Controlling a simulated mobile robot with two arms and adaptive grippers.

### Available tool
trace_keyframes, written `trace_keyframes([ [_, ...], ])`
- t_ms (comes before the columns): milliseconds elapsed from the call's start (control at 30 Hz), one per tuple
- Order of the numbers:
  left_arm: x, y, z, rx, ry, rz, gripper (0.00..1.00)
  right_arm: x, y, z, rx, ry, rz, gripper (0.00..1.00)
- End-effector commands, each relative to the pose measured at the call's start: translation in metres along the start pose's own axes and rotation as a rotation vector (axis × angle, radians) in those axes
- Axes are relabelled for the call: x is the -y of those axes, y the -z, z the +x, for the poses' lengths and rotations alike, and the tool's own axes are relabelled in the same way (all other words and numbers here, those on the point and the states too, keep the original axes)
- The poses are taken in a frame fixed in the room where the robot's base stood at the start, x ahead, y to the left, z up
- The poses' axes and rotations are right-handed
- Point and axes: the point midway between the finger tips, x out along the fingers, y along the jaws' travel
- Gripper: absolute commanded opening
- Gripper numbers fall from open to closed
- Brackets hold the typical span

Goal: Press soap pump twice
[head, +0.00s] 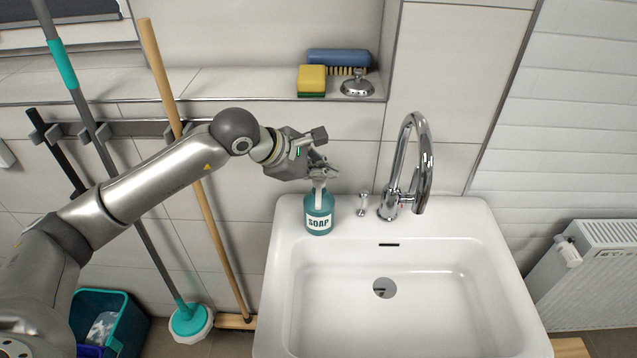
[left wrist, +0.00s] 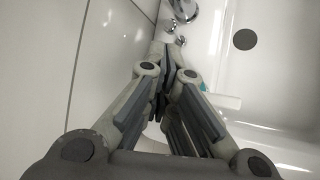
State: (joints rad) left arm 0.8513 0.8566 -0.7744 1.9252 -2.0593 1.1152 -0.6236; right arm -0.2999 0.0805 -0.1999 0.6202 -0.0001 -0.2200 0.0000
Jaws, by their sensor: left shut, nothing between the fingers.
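A teal soap bottle (head: 319,217) with a white "SOAP" label stands upright on the left back corner of the white sink. My left gripper (head: 322,180) is shut and empty, fingers pointing down right over the pump top. The fingers hide most of the pump head, so I cannot tell whether they touch it or how far it is pressed. In the left wrist view the closed fingers (left wrist: 168,75) fill the middle, and a bit of teal bottle (left wrist: 203,87) shows beside them. My right gripper is not in view.
A chrome faucet (head: 411,165) rises right of the bottle, with a small chrome knob (head: 362,205) between them. A ledge above holds a yellow sponge (head: 312,79), a blue brush (head: 338,57) and a chrome stopper (head: 357,83). Broom and mop handles (head: 190,150) stand behind my left arm.

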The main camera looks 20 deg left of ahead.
Motion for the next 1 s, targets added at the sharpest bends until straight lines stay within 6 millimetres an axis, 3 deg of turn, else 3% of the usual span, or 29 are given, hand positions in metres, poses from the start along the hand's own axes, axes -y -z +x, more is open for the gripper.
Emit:
trace_keyframes([
  [533, -0.007, -0.006, -0.009, 0.001, -0.002, 0.001, 0.0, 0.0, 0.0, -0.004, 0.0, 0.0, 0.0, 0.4],
  [1000, -0.031, -0.03, -0.041, 0.002, -0.004, 0.002, 0.0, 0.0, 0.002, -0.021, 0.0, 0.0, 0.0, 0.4],
])
